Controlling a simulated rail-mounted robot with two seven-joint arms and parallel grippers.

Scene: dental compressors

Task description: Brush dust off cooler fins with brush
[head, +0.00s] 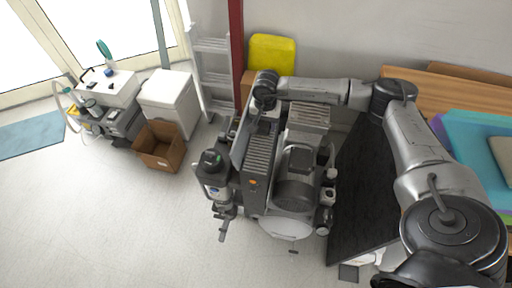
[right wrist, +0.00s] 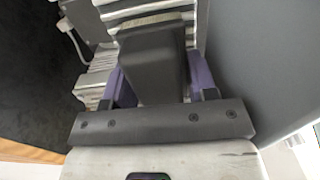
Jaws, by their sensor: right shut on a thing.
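The compressor (head: 295,190) stands on the floor in the middle of the head view, with dark ribbed fins (head: 259,158) on its left part and a pale ribbed block (head: 309,116) at its top. My right gripper (head: 263,108) is over the back of the compressor, behind the dark fins. In the right wrist view its purple fingers (right wrist: 162,85) are shut on a dark grey block, which I take for the brush (right wrist: 152,55). Pale, ribbed fins (right wrist: 140,8) lie just beyond it. My left gripper is not in view.
A dark panel (head: 362,190) stands right of the compressor. A wooden bench (head: 450,92) with a turquoise case (head: 470,135) is at the right. An open cardboard box (head: 160,147), white cabinet (head: 168,98) and ladder (head: 213,75) stand left. The floor at front left is clear.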

